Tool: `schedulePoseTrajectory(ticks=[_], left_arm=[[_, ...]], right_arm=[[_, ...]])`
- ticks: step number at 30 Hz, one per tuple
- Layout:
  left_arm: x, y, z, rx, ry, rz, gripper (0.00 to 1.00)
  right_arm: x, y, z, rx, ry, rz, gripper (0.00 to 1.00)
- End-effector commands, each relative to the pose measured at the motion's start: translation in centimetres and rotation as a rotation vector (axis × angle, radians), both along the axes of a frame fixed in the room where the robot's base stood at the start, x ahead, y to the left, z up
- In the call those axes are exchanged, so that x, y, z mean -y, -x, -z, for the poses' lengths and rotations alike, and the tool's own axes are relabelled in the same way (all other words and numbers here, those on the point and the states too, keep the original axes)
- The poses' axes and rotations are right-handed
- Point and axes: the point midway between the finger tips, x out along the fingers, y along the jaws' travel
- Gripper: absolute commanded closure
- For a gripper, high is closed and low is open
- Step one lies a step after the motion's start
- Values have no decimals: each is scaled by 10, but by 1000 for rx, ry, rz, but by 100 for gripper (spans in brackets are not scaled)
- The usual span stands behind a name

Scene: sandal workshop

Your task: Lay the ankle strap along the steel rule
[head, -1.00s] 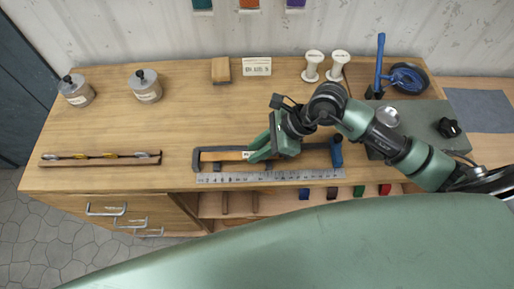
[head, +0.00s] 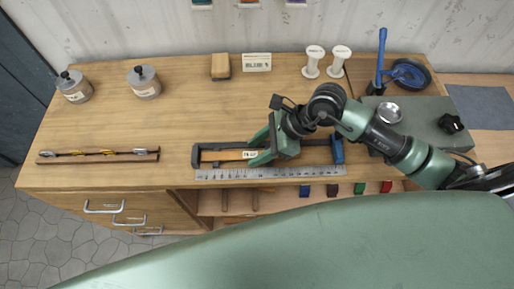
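The ankle strap appears to be the tan strip (head: 222,155) with a small white label near its middle. It lies on the bench just behind the steel rule (head: 270,174), roughly parallel to it, inside a dark frame-shaped tool (head: 197,158) with a blue end. My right gripper (head: 251,153) is over the strip at the label, its fingers spread apart on either side. The fingers and wrist hide the strip's right part, and I cannot tell whether they touch it. My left gripper is out of view.
Two white spools (head: 314,62), a tan block (head: 221,66) and a label card (head: 257,62) stand at the back. Two lidded jars (head: 144,82) and a tool rack (head: 98,157) are at left. The bench's left middle is clear.

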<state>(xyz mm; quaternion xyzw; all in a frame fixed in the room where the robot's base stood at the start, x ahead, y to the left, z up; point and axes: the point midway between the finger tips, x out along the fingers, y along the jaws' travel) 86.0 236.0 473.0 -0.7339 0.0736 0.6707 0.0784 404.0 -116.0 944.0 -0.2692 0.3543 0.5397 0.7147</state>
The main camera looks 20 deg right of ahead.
Motion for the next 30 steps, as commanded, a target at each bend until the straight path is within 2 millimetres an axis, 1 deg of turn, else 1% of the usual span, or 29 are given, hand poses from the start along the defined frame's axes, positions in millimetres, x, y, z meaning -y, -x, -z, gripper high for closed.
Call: schedulePoseTrajectory(ticks=[7, 10, 12, 13, 14, 18, 24, 27, 30], left_arm=[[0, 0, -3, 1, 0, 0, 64], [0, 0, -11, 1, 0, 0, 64], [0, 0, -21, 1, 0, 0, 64], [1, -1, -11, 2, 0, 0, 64], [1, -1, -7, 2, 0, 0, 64], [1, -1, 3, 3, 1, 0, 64], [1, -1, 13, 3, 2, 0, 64], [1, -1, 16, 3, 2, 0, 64], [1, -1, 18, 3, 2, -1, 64]], right_arm=[[0, 0, -2, 0, -1, 0, 56], [0, 0, -10, 0, -1, 1, 56], [0, 0, -18, 0, -2, 1, 56], [6, 0, -16, 4, 2, 1, 56], [10, 1, -20, 4, 3, 1, 56], [30, 7, -45, 5, 4, 1, 56], [54, 15, -80, 2, 5, 0, 56], [62, 17, -92, 2, 3, 2, 56], [67, 19, -101, 1, 2, 1, 56]])
